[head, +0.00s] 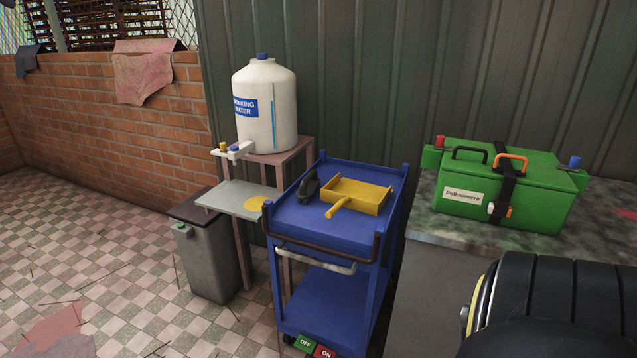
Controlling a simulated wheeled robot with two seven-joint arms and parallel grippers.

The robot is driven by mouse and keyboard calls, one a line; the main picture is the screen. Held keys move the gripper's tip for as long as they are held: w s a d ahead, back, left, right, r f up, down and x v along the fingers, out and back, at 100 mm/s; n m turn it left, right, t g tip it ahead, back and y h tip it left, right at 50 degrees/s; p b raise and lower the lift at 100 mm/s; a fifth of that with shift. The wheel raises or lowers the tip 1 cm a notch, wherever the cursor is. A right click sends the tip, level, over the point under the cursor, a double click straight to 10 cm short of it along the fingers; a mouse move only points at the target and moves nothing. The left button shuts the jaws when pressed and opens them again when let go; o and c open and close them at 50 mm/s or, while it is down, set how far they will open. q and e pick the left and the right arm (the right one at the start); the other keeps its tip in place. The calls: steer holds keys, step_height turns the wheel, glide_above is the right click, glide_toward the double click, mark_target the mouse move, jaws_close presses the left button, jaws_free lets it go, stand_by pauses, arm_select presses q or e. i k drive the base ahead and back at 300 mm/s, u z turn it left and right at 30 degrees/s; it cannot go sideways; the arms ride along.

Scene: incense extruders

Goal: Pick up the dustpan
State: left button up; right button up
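The yellow dustpan (357,195) lies on the top shelf of the blue cart (318,235). Its open tray is toward the back right, and its short handle (338,208) points toward the front left. Nothing covers it. A small black object (309,187), whose kind I cannot tell, sits just left of the dustpan on the same shelf. Neither of my grippers shows in the head view.
A water jug (266,110) on a stand and a grey bin (213,255) are left of the cart. A green box (500,190) sits on the counter (470,233) at right. A large black ribbed shape (560,310) fills the lower right. Tiled floor at left is mostly open.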

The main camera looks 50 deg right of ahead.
mark_target(368, 198)
steer(key=i, duration=2.35)
steer(key=z, duration=0.85)
